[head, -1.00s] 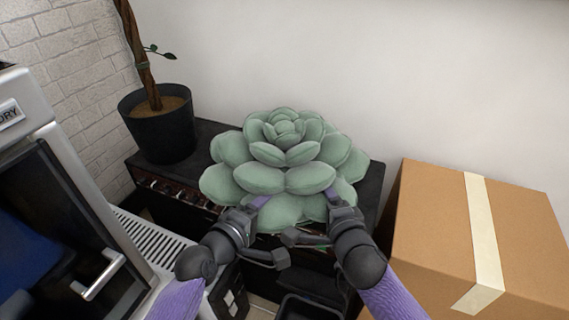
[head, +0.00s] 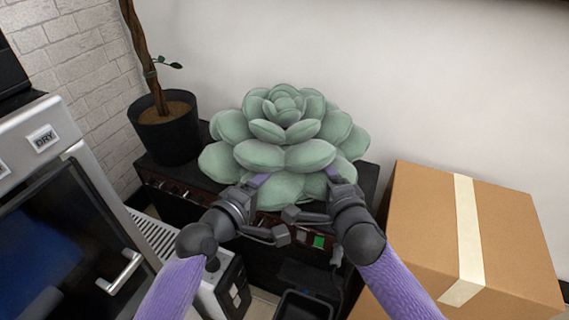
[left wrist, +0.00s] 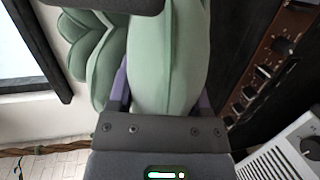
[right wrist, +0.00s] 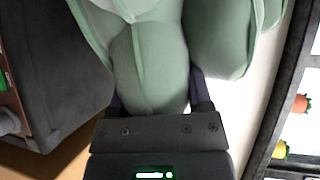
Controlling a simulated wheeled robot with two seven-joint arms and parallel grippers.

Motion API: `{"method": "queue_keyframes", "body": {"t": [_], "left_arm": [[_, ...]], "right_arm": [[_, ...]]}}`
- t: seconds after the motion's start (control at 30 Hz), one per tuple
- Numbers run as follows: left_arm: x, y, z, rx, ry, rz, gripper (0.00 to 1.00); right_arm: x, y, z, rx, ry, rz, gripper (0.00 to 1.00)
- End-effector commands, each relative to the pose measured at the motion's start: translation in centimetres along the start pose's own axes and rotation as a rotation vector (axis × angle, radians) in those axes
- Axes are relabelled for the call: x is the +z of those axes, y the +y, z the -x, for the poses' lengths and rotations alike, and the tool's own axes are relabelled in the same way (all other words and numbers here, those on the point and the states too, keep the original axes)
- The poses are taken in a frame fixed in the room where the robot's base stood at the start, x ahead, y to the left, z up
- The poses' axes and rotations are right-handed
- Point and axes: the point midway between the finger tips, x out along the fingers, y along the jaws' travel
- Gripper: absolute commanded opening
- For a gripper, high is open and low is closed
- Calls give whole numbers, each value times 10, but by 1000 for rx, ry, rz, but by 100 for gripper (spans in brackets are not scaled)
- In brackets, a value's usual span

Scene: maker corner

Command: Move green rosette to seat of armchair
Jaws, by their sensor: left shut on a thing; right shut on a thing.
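The green rosette (head: 285,140), a large plush succulent with thick petals, is upright at the middle of the head view, over the black cabinet top. My left gripper (head: 262,183) is shut on a lower front petal at its left. My right gripper (head: 333,176) is shut on a lower front petal at its right. The rosette also fills the upper part of the left wrist view (left wrist: 165,60) and the right wrist view (right wrist: 150,65). I cannot tell whether its underside touches the cabinet. No armchair is in view.
The black cabinet (head: 365,190) with a knobbed front panel stands against the white wall. A potted plant (head: 168,135) is on its left end. A cardboard box (head: 520,240) is at the right. A silver-framed machine marked DRY (head: 70,150) is at the left.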

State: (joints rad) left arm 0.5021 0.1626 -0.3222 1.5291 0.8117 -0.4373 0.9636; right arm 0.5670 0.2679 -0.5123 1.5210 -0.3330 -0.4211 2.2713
Motion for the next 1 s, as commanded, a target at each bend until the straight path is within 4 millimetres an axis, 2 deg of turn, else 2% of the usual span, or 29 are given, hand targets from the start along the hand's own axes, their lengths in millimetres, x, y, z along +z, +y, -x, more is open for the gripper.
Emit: {"method": "queue_keyframes", "body": {"t": [0.37,0.67,1.0], "left_arm": [[-1,-1,0,0,2,-2,0],[-4,-20,-12,-1,-2,-1,0],[-5,-25,-16,2,-5,-3,0]], "right_arm": [[-1,0,0,-2,2,0,0],[-2,18,-14,-1,3,-1,0],[-2,24,-18,-1,2,-1,0]]}}
